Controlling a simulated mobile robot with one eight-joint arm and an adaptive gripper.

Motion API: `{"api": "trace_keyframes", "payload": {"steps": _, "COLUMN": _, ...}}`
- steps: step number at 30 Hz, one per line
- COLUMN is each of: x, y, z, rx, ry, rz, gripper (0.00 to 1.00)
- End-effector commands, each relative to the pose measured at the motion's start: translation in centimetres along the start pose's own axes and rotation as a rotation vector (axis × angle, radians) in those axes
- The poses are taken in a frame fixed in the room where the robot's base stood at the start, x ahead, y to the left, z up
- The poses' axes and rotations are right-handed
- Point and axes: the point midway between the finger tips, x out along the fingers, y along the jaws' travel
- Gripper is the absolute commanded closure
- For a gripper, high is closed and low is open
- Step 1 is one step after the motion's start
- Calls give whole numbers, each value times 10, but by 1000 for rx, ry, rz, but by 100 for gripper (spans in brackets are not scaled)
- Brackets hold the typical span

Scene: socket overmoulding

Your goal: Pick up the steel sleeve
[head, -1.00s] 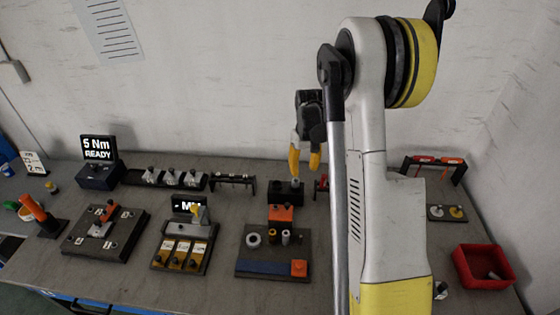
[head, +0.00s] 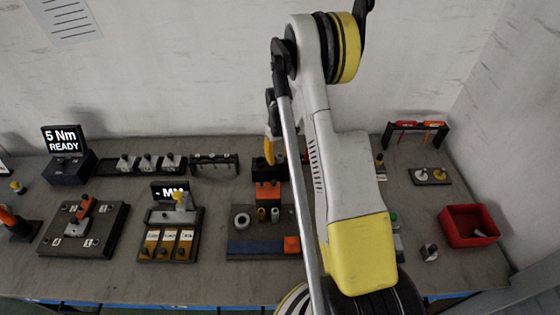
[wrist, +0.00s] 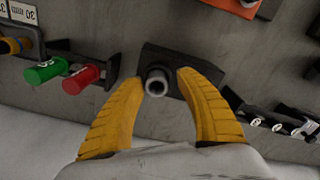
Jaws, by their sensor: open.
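The steel sleeve (wrist: 156,82) is a short grey tube standing on a dark square base (wrist: 182,62) in the wrist view. Its open end faces the camera. My gripper (wrist: 158,84) is open, with one curved yellow finger on each side of the sleeve. The sleeve looks free of both fingers; how deep the tips reach beside it is hard to tell. In the head view my gripper (head: 275,152) hangs low at the back of the bench, partly behind my arm. I cannot make out the sleeve there.
A green handle (wrist: 45,72) and a red handle (wrist: 81,79) lie close left of my gripper in the wrist view. In the head view an orange block (head: 268,190) stands just in front.

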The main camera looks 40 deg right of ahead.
Motion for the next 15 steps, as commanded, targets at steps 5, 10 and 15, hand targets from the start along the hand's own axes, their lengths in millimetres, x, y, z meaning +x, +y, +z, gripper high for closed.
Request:
{"api": "trace_keyframes", "payload": {"steps": 5, "x": 3, "y": 0, "z": 0, "rx": 1, "ry": 0, "rz": 0, "gripper": 58}}
{"api": "trace_keyframes", "payload": {"steps": 10, "x": 3, "y": 0, "z": 0, "rx": 1, "ry": 0, "rz": 0, "gripper": 80}}
{"api": "trace_keyframes", "payload": {"steps": 15, "x": 3, "y": 0, "z": 0, "rx": 1, "ry": 0, "rz": 0, "gripper": 98}}
